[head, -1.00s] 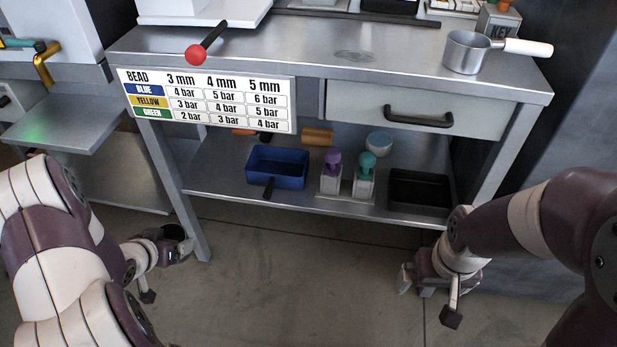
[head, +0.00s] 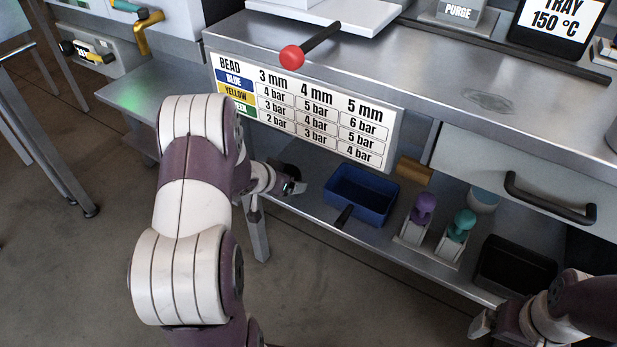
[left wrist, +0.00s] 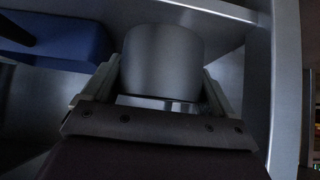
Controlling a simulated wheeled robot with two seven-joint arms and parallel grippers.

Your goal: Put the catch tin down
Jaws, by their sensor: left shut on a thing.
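The catch tin, a plain grey cylinder (left wrist: 162,60), stands between the two fingers of my left gripper (left wrist: 160,88) in the left wrist view. The gripper is shut on it. In the head view my left gripper (head: 290,187) is at the left end of the bench's lower shelf (head: 385,240), just right of the front leg and left of the blue bin (head: 362,192). The tin is mostly hidden there, in shadow behind the gripper. I cannot tell whether its base touches the shelf. My right gripper (head: 482,324) is at the lower right, its jaws unclear.
The blue bin also shows in the left wrist view (left wrist: 60,42). Purple-topped (head: 424,208) and teal-topped (head: 462,224) stamps and a black tray (head: 515,268) stand further right on the shelf. The bench leg (head: 257,235) and a pressure chart (head: 305,110) are close to my left arm.

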